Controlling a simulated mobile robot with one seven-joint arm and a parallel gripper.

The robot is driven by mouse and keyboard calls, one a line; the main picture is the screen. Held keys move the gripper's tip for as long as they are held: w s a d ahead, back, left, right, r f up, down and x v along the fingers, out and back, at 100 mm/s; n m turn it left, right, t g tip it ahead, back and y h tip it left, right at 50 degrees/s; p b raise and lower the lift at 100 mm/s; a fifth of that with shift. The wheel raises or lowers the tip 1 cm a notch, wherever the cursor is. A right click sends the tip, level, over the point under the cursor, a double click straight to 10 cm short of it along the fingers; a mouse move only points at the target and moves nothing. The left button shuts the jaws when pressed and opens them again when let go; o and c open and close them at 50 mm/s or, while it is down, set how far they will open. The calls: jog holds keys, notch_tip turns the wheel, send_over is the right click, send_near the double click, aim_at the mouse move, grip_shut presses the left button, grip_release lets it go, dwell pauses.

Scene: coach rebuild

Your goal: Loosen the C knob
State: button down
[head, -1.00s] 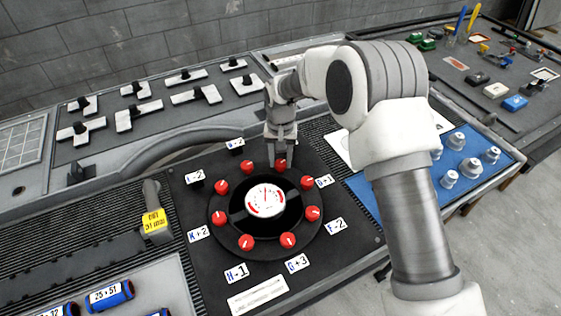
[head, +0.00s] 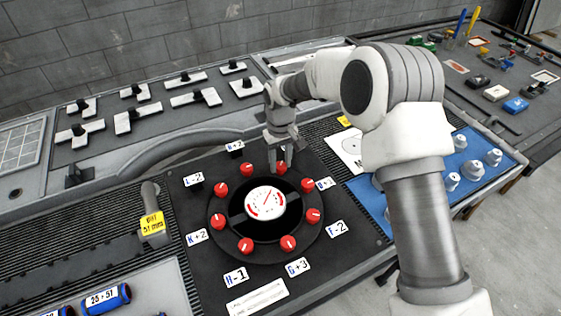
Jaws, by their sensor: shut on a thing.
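A round black plate (head: 302,245) carries a ring of several red knobs around a white gauge dial (head: 265,203). The dial's needle points up and to the right. My gripper (head: 281,162) comes down over the far red knob (head: 281,169), right of top centre, with its fingers shut on it. The fingers partly cover this knob. Its label is hidden behind my gripper and arm, so I cannot read a C. The neighbouring knobs (head: 248,169) and (head: 307,185) stand clear of the fingers, by the B+2 label (head: 236,146) and the D label (head: 325,184).
More label cards, such as F-2 (head: 336,229) and G+3 (head: 298,267), surround the plate. A yellow-tagged grey tool (head: 153,226) stands at left. A blue mat (head: 462,192) with grey knobs lies at right, partly behind my arm. Blue cylinders (head: 106,298) lie front left.

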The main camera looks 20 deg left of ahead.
aim_at(281, 165)
dwell(0.3)
jog(key=shift+c, duration=2.2)
grip_release()
notch_tip(281, 165, up, 18)
jog(key=shift+f+p, duration=0.25)
jog(key=shift+p, duration=0.2)
jog(key=shift+d, duration=0.1)
